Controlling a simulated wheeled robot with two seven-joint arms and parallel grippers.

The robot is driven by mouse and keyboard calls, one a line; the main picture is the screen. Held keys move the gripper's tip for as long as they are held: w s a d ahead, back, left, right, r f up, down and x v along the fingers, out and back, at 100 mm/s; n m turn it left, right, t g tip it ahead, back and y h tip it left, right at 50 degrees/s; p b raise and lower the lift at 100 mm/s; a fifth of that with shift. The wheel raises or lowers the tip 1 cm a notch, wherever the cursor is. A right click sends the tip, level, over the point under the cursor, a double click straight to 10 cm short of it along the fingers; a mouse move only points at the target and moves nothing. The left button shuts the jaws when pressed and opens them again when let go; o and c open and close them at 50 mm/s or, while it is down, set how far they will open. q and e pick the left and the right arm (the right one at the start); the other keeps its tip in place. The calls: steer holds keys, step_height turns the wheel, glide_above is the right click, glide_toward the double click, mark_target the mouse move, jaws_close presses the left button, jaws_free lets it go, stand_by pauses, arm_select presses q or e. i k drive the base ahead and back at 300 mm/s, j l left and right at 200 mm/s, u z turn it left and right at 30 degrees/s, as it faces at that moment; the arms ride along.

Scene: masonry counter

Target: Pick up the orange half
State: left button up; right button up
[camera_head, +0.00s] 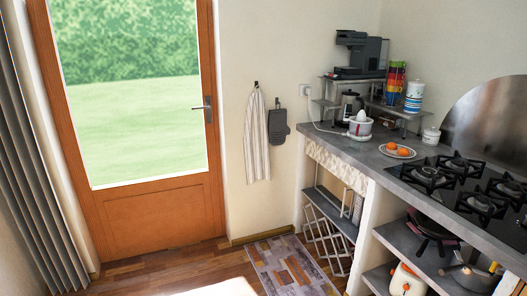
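A white plate (385,152) with small orange pieces (404,152) on it lies on the grey counter, left of the gas hob. They look like orange halves, but they are too small to make out the cut faces clearly. A white citrus juicer (360,127) stands behind the plate, slightly to its left. Neither of my grippers shows in the head view.
The grey counter (345,148) runs along the right wall, with a black gas hob (463,181) on it. A metal rack behind holds a coffee machine (360,52), colourful stacked cups (395,83) and a striped jar (414,96). Wooden floor (150,272) and a rug (290,266) lie clear before the door (165,212).

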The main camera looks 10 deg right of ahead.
mark_target(391, 146)
steer(key=i, duration=0.7)
steer(key=i+z, duration=0.15)
steer(key=i, duration=0.5)
steer(key=i+z, duration=0.65)
steer(key=z, duration=0.15)
steer(key=i+j+z, duration=0.25)
steer(key=z, duration=0.15)
steer(key=i+j+z, duration=0.15)
steer(key=i+z, duration=0.2)
steer(key=i+j+z, duration=0.2)
steer(key=z, duration=0.2)
steer(key=i+j+z, duration=0.35)
